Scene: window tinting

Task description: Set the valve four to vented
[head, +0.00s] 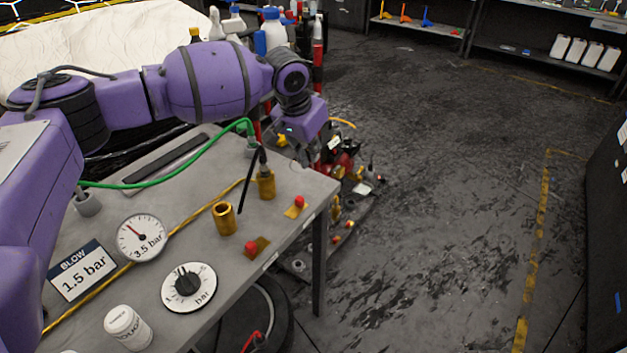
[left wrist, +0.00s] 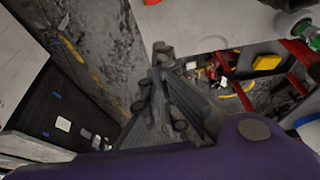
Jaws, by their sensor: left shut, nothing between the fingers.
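Two small valves with red knobs on brass plates sit near the right edge of the grey table, one farther back (head: 299,202) and one nearer (head: 251,247). I cannot read a number on either, so I cannot tell which is valve four. My left gripper (left wrist: 163,52) is shut and empty. In the left wrist view its fingers point past the table edge over the floor, apart from the table. In the head view it is largely hidden beyond the table's far right corner. A red knob (left wrist: 152,2) shows at the top edge of the wrist view. My right gripper is not in view.
The table (head: 190,240) holds a round gauge (head: 142,238), a black dial (head: 188,286), a "BLOW 1.5 bar" sign (head: 82,270), a white jar (head: 128,326), brass fittings (head: 224,217) and a green hose (head: 165,180). Cluttered equipment (head: 350,180) stands beyond it. Floor to the right is clear.

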